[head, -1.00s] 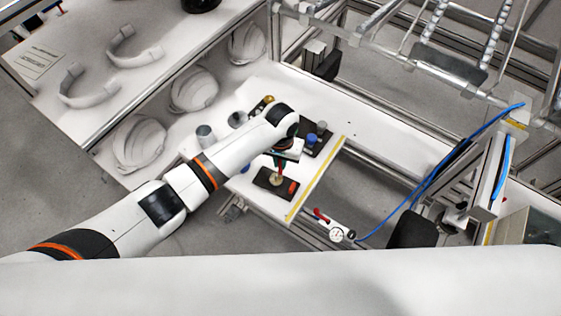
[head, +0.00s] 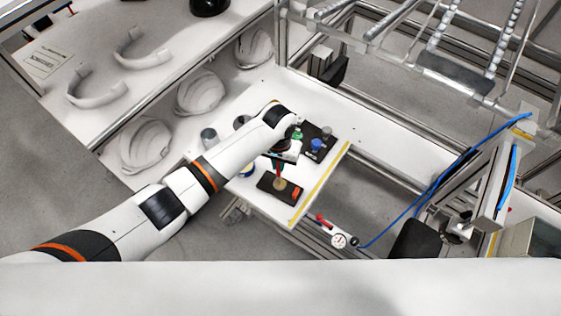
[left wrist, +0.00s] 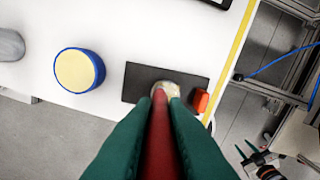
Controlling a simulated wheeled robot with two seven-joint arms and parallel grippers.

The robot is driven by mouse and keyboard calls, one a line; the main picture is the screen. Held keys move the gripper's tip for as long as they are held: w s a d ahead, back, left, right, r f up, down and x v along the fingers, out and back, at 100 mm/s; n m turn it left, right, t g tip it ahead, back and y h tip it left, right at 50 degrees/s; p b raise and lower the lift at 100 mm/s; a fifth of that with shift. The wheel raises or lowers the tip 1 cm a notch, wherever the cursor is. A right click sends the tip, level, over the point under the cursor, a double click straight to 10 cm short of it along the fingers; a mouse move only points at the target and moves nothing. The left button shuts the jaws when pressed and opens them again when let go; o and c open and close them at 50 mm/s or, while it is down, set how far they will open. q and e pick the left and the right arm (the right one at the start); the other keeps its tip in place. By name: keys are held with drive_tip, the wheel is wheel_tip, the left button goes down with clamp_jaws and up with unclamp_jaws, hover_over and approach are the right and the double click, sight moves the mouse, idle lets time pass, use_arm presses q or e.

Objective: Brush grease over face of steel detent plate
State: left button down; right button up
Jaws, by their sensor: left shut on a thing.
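My left gripper (left wrist: 165,105) has green fingers shut on a red-handled brush (left wrist: 160,135). In the head view the brush (head: 278,169) points down at a black mat (head: 267,186). In the left wrist view its far end is at a pale round patch (left wrist: 168,88) on the mat (left wrist: 138,85). I cannot tell whether this is bristles or the detent plate's face, or whether they touch. A blue-rimmed tin with a pale yellow top (left wrist: 78,71), perhaps grease, stands left of the mat. My right gripper is not in view.
An orange-red block (left wrist: 201,100) sits on the mat's right end. A second dark mat with a blue knob-like part (head: 317,144) lies behind. A grey cylinder (head: 208,137) stands left of my arm. Yellow tape (head: 320,184) marks the table's right edge. White helmet shells (head: 145,145) stand farther left.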

use_arm(q)
drive_tip(key=shift+s+a+f, duration=0.1)
drive_tip(key=shift+s+a, duration=0.15)
drive_tip(key=shift+a, duration=0.15)
drive_tip(key=shift+s, duration=0.15)
drive_tip(key=shift+s+a, duration=0.15)
drive_tip(key=shift+s, duration=0.1)
drive_tip(key=shift+s+d, duration=0.4)
drive_tip(key=shift+s, duration=0.15)
idle(0.3)
wheel_tip(320, 180, up, 7)
idle(0.9)
drive_tip(key=shift+f, duration=0.1)
idle(0.6)
drive_tip(key=shift+f+b, duration=0.5)
drive_tip(key=shift+f, duration=1.35)
drive_tip(key=shift+f+b, duration=0.5)
drive_tip(key=shift+f, duration=1)
